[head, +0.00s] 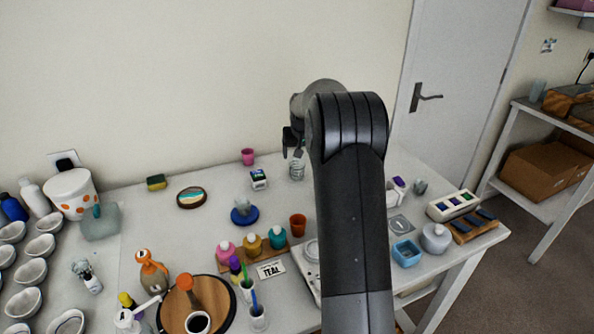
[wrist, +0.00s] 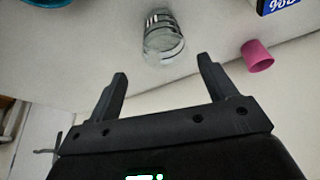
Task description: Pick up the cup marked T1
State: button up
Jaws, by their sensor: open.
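A clear cup with dark markings (wrist: 163,42) stands on the table in the wrist view, just beyond and between my fingertips. It also shows in the head view (head: 297,171), below my gripper (head: 293,145). I cannot read a T1 mark on it. In the wrist view my gripper (wrist: 162,72) is open and empty, apart from the cup. An orange cup (head: 298,225) stands nearer the front.
A small white-and-dark box (head: 259,179) stands left of the clear cup. A blue round stand (head: 244,214) and teal, yellow and pink bottles (head: 226,251) are nearer me. The wall rises behind the table. My arm hides part of the table's right middle.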

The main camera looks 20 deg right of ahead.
aim_at(297, 169)
jog(key=shift+x, duration=1.15)
jog(key=x, duration=0.3)
jog(key=a+x, duration=0.1)
jog(key=x, duration=0.1)
jog(key=shift+s+f, duration=0.15)
jog(key=shift+f, duration=0.15)
jog(key=shift+c, duration=0.5)
jog(key=c, duration=0.9)
jog(key=shift+c, duration=0.3)
jog(key=shift+r, duration=0.15)
